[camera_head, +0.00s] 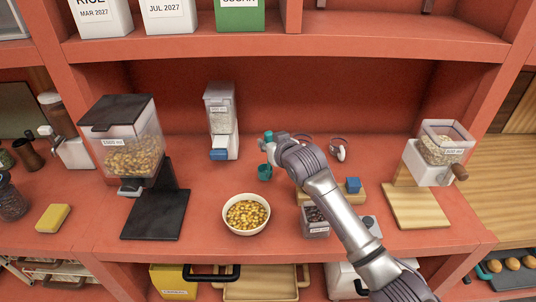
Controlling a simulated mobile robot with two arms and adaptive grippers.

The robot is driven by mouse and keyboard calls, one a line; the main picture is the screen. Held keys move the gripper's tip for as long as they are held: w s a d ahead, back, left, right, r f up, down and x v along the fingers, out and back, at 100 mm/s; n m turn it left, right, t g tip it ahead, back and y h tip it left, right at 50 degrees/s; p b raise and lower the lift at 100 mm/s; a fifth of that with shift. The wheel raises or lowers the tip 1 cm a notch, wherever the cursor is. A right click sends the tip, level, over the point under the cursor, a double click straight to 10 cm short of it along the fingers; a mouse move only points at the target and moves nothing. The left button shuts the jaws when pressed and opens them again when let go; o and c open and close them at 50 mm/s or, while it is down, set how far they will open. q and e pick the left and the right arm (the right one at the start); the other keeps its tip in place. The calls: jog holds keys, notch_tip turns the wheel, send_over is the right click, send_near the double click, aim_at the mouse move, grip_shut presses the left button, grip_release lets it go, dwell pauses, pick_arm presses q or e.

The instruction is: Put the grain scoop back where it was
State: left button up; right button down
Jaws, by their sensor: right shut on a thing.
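My right gripper (270,148) reaches in over the shelf from the lower right and is shut on a teal thing, which looks like the grain scoop (264,172). One teal part shows below the fingers and another just above them; the middle is hidden by the gripper. The scoop is in front of the back wall, to the right of the narrow dispenser and behind the bowl. I cannot tell whether it touches the shelf. My left gripper is out of view.
A white bowl of yellow grain (246,231) stands near the front edge. A large dispenser (133,150) is at left, a narrow dispenser (220,108) behind, and a grain mill (440,150) at right.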

aim_at(269, 173)
jog(key=f, duration=0.3)
jog(key=shift+w+f+p, duration=0.3)
jog(key=shift+f+p, duration=0.1)
jog(key=shift+f, duration=0.35)
jog(key=c, duration=1)
grip_release()
jog(key=shift+f, duration=0.1)
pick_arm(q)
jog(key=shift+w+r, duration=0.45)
pick_arm(e)
jog(key=shift+s, duration=0.1)
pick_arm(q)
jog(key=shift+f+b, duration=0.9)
pick_arm(e)
jog(key=v, duration=1.2)
jog(key=shift+r, duration=0.25)
